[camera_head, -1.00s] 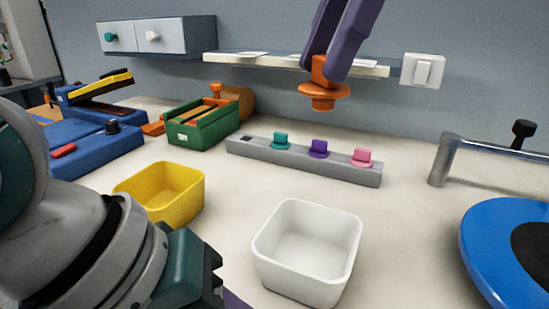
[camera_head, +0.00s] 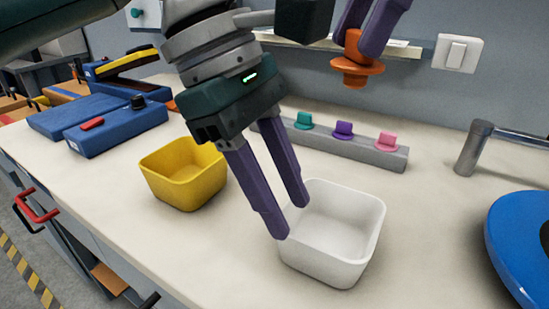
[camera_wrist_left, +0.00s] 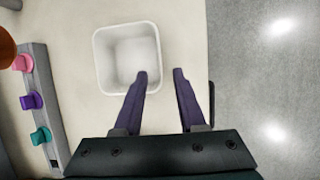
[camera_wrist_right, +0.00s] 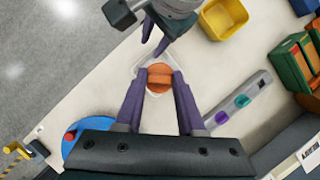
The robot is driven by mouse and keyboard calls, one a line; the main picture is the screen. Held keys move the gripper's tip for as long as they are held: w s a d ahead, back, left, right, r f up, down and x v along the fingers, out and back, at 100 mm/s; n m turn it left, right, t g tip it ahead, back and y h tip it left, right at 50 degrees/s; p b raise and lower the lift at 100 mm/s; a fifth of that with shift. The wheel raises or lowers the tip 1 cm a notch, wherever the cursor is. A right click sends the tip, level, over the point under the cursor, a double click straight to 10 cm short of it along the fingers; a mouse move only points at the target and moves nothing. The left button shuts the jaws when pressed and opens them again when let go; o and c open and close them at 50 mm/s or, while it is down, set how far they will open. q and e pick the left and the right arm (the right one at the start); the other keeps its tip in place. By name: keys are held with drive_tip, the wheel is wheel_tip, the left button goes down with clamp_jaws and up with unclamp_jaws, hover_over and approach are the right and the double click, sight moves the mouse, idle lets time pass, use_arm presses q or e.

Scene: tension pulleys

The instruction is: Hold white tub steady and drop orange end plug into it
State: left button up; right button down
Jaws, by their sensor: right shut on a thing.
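The white tub (camera_head: 330,262) stands upright and looks empty on the bench; it also shows in the left wrist view (camera_wrist_left: 102,66). My left gripper (camera_head: 288,217) is open at the tub's left side and points down. In the left wrist view one finger overlaps the tub's near right corner and the other is beyond its right side; I cannot tell whether either touches. My right gripper (camera_head: 364,42) is shut on the orange end plug (camera_head: 356,72), held high above the bench behind the tub. In the right wrist view the plug (camera_wrist_right: 159,78) partly hides the tub.
A yellow tub (camera_head: 184,176) stands left of the white one. Behind is a grey rail (camera_head: 362,152) with teal, purple and pink plugs. A blue disc (camera_head: 505,235) and a metal post (camera_head: 473,150) are at right. Blue boxes (camera_head: 115,128) are at back left.

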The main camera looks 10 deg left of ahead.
sight(303, 241)
use_arm(q)
drive_tip(key=x, duration=0.8)
drive_tip(key=shift+d+f, duration=0.1)
clamp_jaws()
idle(1.2)
